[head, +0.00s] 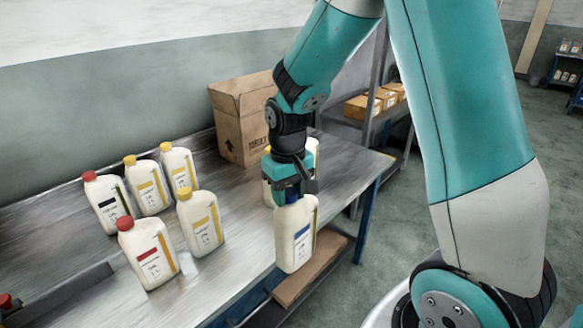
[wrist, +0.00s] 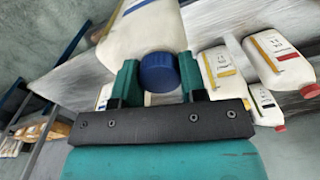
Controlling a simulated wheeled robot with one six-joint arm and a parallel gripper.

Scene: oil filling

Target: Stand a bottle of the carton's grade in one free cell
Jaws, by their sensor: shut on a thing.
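My gripper (head: 291,190) is shut on a white bottle with a blue label (head: 296,240). The bottle looks upright, and its base overlaps the table's front edge; I cannot tell its height. In the wrist view its blue cap (wrist: 160,72) sits between the fingers. The cardboard carton (head: 237,130) stands at the back of the table with flaps raised; its cells are hidden and its print is partly covered by my arm. Another white bottle (head: 267,191) is behind my gripper, its cap hidden. On the left stand yellow-capped bottles (head: 201,225) and two red-capped bottles (head: 148,258).
The metal table (head: 345,165) has bare room between the left bottles and the carton. A shelf with small boxes (head: 372,103) stands beyond its right end. A brown board (head: 312,270) lies below the front edge. A dark rail (head: 70,290) runs at front left.

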